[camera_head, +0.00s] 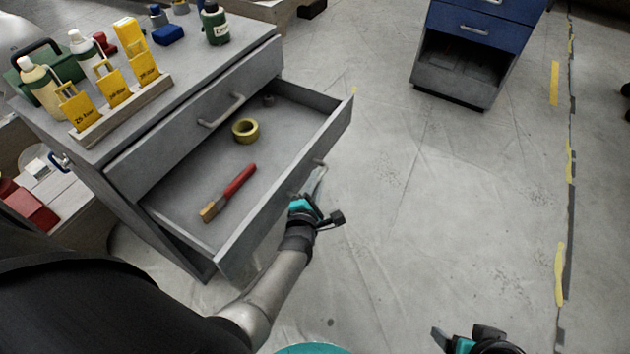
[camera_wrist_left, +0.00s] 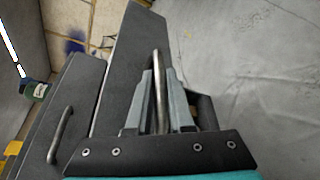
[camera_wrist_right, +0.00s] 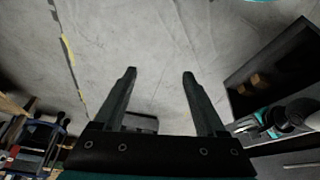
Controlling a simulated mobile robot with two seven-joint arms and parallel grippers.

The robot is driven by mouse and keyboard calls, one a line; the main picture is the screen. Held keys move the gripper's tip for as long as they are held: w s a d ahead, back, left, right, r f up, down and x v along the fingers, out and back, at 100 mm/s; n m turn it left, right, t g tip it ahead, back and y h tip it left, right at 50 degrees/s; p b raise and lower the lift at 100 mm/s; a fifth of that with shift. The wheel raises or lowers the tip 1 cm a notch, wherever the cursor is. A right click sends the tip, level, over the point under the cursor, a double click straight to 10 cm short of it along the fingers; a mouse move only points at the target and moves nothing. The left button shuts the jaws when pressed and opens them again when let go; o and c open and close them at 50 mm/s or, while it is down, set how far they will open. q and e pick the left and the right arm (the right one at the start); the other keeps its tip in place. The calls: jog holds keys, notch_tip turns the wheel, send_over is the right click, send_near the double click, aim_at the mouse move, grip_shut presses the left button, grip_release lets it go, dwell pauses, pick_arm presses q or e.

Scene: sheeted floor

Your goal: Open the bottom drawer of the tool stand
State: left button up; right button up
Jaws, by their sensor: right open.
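The grey tool stand (camera_head: 106,140) is at the left in the head view. Its bottom drawer (camera_head: 330,127) is pulled well out, showing a roll of yellow tape (camera_head: 245,130) and a red-handled brush (camera_head: 228,192) inside. My left gripper (camera_head: 317,178) is at the drawer's front. In the left wrist view its fingers close around the drawer's metal bar handle (camera_wrist_left: 157,85). The upper drawer, with its own handle (camera_head: 221,111), is shut. My right gripper (camera_wrist_right: 160,75) is open and empty, away from the stand; it shows at the bottom right of the head view.
Bottles, yellow boxes (camera_head: 113,88) and a green bottle (camera_head: 215,24) stand on top of the stand. A blue cabinet (camera_head: 483,28) stands at the back right. The floor between it and the drawer is clear, with yellow tape marks at the right.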

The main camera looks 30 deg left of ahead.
pick_arm(q)
jog(key=o, duration=0.4)
jog(key=shift+s+r, duration=0.1)
jog(key=shift+s, duration=0.1)
jog(key=shift+p+v, duration=3)
jog(key=shift+v, duration=4.4)
pick_arm(e)
jog(key=s+f+g, duration=0.2)
jog(key=s+f, duration=0.2)
jog(key=f, duration=0.7)
jog(key=shift+d+f, duration=0.4)
